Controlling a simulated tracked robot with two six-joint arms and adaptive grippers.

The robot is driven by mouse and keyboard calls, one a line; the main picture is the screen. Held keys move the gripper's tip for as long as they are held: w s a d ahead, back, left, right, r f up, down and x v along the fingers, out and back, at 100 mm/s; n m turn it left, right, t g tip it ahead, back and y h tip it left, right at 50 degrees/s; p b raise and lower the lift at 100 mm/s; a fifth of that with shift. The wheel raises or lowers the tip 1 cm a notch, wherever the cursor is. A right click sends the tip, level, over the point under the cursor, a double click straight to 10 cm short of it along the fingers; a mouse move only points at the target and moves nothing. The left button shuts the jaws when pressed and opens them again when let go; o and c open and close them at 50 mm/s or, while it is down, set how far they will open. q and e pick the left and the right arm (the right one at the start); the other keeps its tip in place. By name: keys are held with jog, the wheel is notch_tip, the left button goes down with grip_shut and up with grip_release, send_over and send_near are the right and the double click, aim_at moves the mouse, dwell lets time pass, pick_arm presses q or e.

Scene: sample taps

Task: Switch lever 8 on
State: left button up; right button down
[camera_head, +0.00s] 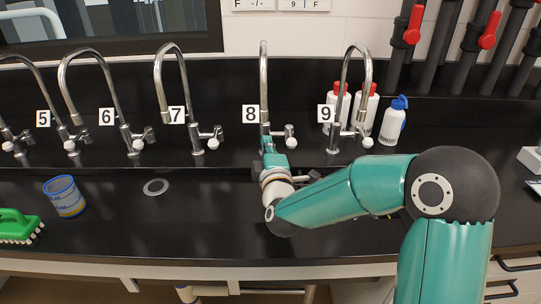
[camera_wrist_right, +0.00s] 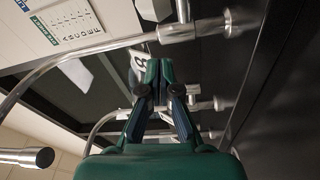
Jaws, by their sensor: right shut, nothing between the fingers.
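Tap 8 (camera_head: 264,88) is a tall chrome gooseneck on the black back ledge, with a white number 8 label (camera_head: 250,114) on it. Its lever (camera_head: 290,136) sticks out to the right of the tap's foot and has a white knob at its end. My right gripper (camera_head: 268,143) is at the foot of tap 8, just left of the lever. In the wrist view, my right gripper (camera_wrist_right: 160,68) is shut and empty, with the 8 label (camera_wrist_right: 138,62) close beside its tips. Whether the fingers touch the tap or lever, I cannot tell. My left gripper is not in view.
Tap 7 (camera_head: 183,95) stands to the left and tap 9 (camera_head: 341,108) to the right, each with its own lever. White bottles (camera_head: 367,108) stand behind tap 9. A blue cup (camera_head: 65,196) and a green brush (camera_head: 17,226) are on the counter at the left.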

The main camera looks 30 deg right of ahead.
aim_at(290, 135)
jog(key=shift+s+d+f, duration=0.1)
jog(key=shift+s+d, duration=0.15)
jog(key=shift+d, duration=0.3)
jog(key=shift+s+d+f, duration=0.15)
jog(key=shift+s+d, duration=0.05)
jog(key=shift+d, duration=0.4)
jog(key=shift+s+d+f, duration=0.1)
jog(key=shift+s+d, duration=0.15)
jog(key=shift+d, duration=0.3)
